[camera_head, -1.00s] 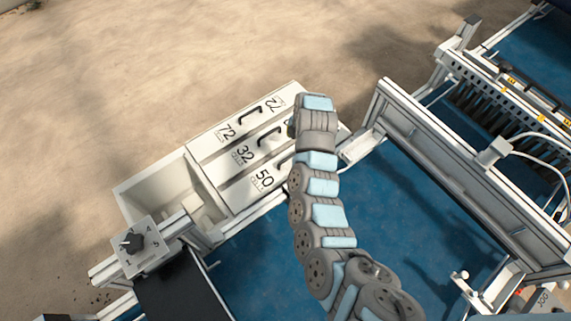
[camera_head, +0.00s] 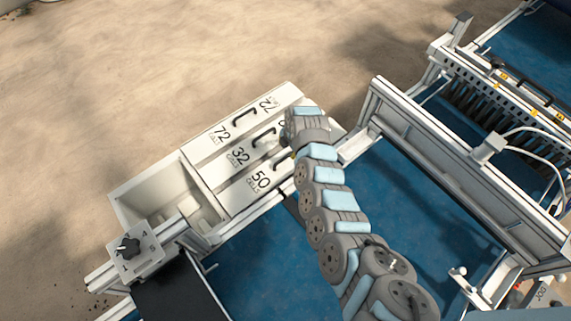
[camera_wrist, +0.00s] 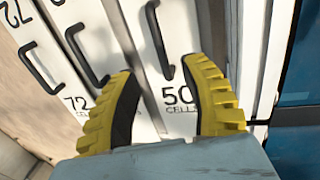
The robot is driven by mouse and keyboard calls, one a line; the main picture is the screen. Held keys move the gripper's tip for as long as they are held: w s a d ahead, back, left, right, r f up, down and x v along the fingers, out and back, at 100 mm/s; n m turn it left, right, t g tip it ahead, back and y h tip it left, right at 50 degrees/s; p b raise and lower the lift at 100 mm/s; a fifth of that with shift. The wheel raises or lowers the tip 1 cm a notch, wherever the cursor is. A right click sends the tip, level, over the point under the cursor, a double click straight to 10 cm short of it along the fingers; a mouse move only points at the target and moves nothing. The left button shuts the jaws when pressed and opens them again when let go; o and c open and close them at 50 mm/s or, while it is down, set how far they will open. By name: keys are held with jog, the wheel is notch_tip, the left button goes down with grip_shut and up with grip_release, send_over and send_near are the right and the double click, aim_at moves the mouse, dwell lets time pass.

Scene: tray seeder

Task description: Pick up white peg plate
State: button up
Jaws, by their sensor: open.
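White plates with black handles lie side by side in a white holder. In the head view they read 72 (camera_head: 205,142), 32 (camera_head: 225,166) and 50 (camera_head: 245,193). In the wrist view the 50 plate (camera_wrist: 178,122) lies under my gripper (camera_wrist: 161,67), whose yellow fingers are open and empty. The 50 plate's black handle (camera_wrist: 158,40) shows just beyond the fingertips, roughly in line with the gap between them. The left finger covers part of the neighbouring plate. In the head view my wrist hides the fingers and the plates' right ends.
An empty white bin section (camera_head: 150,190) adjoins the plates at left. A black dial on a box (camera_head: 128,247) stands in front of it. A blue bed (camera_head: 265,250) lies below the plates, and a white frame (camera_head: 440,150) crosses at right.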

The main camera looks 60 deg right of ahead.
aim_at(286, 157)
jog(key=shift+w+d+f+b, duration=0.1)
jog(key=shift+f+b, duration=0.15)
jog(key=shift+f, duration=0.45)
jog(key=shift+w+f+b, duration=0.15)
jog(key=shift+f+b, duration=0.1)
jog(key=shift+f, duration=0.5)
jog(key=shift+w+d+f+b, duration=0.1)
jog(key=shift+f+b, duration=0.15)
jog(key=shift+f, duration=0.45)
jog(key=f+b, duration=0.2)
jog(key=f, duration=0.1)
jog(key=w+f+b, duration=0.1)
jog(key=f+b, duration=0.1)
jog(key=shift+d, duration=0.2)
grip_shut()
